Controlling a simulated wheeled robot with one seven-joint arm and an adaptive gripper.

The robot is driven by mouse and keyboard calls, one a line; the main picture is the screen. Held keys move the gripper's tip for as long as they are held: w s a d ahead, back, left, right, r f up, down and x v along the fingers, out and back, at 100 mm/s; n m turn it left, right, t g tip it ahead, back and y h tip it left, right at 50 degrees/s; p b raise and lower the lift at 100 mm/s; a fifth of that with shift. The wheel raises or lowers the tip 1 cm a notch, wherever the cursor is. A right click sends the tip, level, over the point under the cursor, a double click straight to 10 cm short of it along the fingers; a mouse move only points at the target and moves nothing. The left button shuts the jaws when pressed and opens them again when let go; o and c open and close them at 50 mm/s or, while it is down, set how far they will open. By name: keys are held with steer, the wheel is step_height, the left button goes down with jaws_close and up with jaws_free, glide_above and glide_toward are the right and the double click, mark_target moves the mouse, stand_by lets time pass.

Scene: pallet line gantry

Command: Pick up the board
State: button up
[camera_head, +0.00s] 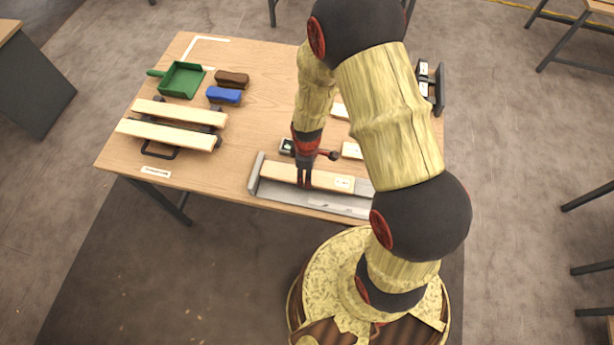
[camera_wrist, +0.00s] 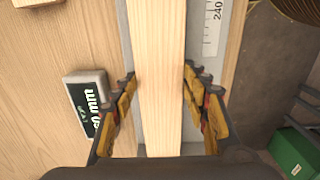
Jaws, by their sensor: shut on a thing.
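A pale wooden board (camera_head: 275,173) lies lengthwise in a grey metal channel (camera_head: 256,186) at the table's front edge, with a small white label near its right part. In the wrist view the board (camera_wrist: 161,60) runs straight between my fingers. My gripper (camera_head: 305,184) reaches down over the board from above; in the wrist view my gripper (camera_wrist: 160,88) has one finger against each long side of it. It is shut on the board. My arm hides the right end of the board and channel. I cannot tell whether the board is clear of the channel floor.
A small digital display (camera_wrist: 88,100) stands beside the channel. Two boards (camera_head: 165,135) lie on a rack at the left. The table's middle (camera_head: 260,125) is clear.

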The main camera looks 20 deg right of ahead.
steer(key=c, duration=0.6)
steer(key=shift+c, duration=0.6)
